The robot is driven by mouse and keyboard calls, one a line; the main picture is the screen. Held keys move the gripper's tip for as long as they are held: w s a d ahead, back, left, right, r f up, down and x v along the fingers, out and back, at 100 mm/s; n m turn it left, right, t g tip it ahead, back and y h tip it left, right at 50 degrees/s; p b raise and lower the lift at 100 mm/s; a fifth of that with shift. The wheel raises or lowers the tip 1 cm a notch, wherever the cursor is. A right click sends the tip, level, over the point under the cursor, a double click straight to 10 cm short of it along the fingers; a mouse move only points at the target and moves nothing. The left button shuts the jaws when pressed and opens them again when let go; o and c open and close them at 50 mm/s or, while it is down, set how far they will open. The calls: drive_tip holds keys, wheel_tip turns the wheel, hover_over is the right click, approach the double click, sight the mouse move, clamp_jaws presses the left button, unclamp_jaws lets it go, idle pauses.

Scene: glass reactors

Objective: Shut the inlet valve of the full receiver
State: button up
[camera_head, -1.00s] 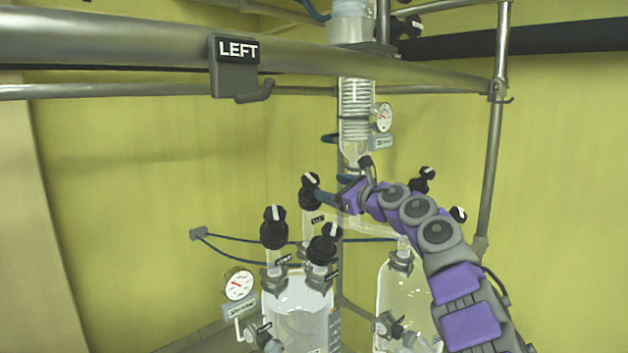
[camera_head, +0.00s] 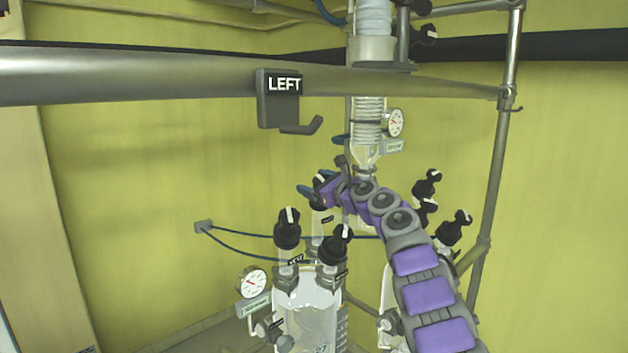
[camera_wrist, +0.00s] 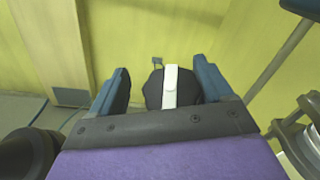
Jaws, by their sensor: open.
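The left glass receiver (camera_head: 308,318) stands low in the head view with clear liquid in it. Two black valve knobs with white bars, a left one (camera_head: 287,228) and a right one (camera_head: 335,243), stand on its top. A third black knob (camera_head: 319,184) stands behind them, partly hidden by my gripper (camera_head: 311,188). In the wrist view a black knob (camera_wrist: 154,90) with a white bar (camera_wrist: 170,86) lies between the blue fingers of my open gripper (camera_wrist: 163,84). The right finger looks closer to it. Contact cannot be told, and small valve labels are hard to read.
A second glass vessel (camera_head: 388,288) is mostly hidden behind my arm, with more black knobs (camera_head: 455,228) at right. A pressure gauge (camera_head: 253,283) stands left of the receiver. A horizontal rail with a LEFT hook (camera_head: 278,98) crosses above. A glass condenser (camera_head: 368,120) hangs behind.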

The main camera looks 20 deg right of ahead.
drive_tip(key=shift+w, duration=0.35)
drive_tip(key=shift+w+d+f, duration=0.1)
drive_tip(key=shift+d+f, duration=0.05)
drive_tip(key=shift+d, duration=0.4)
drive_tip(key=shift+w+d+f, duration=0.1)
drive_tip(key=shift+d, duration=0.45)
drive_tip(key=shift+a, duration=0.3)
drive_tip(key=shift+a+r, duration=0.1)
drive_tip(key=shift+a, duration=0.5)
drive_tip(key=c, duration=0.3)
drive_tip(key=shift+c, duration=0.8)
drive_tip(key=shift+d, duration=0.35)
drive_tip(key=c, duration=0.5)
drive_tip(key=shift+a+m+b, duration=0.1)
drive_tip(key=shift+m+b, duration=0.2)
